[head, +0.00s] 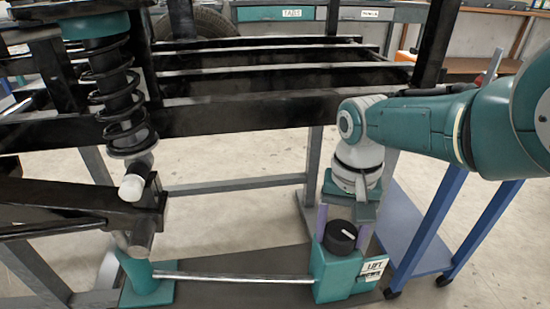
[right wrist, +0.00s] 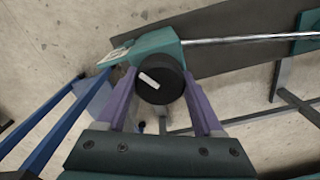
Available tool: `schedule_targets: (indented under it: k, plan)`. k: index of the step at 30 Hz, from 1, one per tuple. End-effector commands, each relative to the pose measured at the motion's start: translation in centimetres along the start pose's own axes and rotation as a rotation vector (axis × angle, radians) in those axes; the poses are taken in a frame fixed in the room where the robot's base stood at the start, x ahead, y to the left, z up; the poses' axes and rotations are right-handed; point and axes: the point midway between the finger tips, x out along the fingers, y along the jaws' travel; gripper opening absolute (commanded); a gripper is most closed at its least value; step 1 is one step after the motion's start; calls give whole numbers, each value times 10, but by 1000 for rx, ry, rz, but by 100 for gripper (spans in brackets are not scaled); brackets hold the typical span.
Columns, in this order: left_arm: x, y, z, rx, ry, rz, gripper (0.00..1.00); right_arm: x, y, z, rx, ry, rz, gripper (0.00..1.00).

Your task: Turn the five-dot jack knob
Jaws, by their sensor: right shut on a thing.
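The jack knob (head: 341,237) is a round black knob with a white pointer mark, on top of a teal box (head: 330,275) with a white "LIFT" label (head: 374,268). I cannot make out any dots. My right gripper (head: 342,230) reaches down from above, with its purple fingers on either side of the knob, shut on it. In the right wrist view the knob (right wrist: 160,90) sits between the two fingers, its white mark lying slantwise. My left gripper is not in view.
A metal rod (head: 235,277) runs from the box to a teal post (head: 146,284) at the left. A black coil spring (head: 118,100) and dark frame (head: 250,112) stand above and to the left. A blue cart (head: 425,240) stands right of the box.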

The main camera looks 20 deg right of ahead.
Motion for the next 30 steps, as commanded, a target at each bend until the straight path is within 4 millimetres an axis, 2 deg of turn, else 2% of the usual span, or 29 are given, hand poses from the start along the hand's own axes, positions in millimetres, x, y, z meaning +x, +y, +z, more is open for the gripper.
schedule_targets:
  k: [18, 30]
  plan:
    - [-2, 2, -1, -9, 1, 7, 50, -3, -2, 0, 552, -1, -3, 13]
    - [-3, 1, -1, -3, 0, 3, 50, -3, -2, -1, 743, -2, -4, 13]
